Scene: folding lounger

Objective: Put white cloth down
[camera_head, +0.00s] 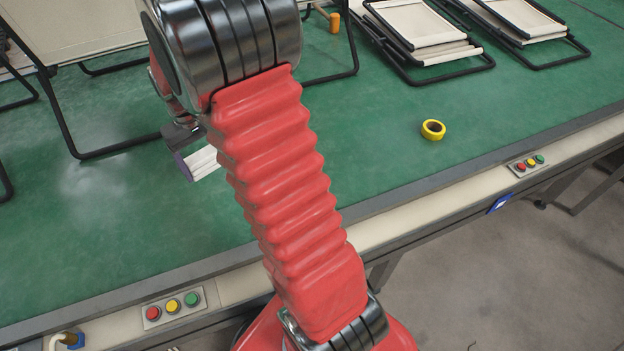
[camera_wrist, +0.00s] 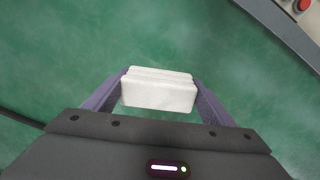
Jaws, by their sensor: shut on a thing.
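The white cloth (camera_wrist: 158,93) is a folded, layered block in the wrist view. My gripper (camera_wrist: 158,98) is shut on it, with one purple finger at each side. In the head view the cloth (camera_head: 204,161) shows beside my red arm, partly hidden by it. My gripper (camera_head: 188,158) is partly hidden there too. The cloth appears to be held above the green table (camera_head: 130,225); the exact gap is hard to tell.
A lounger with a black frame (camera_head: 108,152) stands at the back left. Folded loungers (camera_head: 425,25) lie at the back right. A yellow tape roll (camera_head: 432,129) is right of my arm. Button panels (camera_head: 173,307) line the front edge. The green surface at front left is clear.

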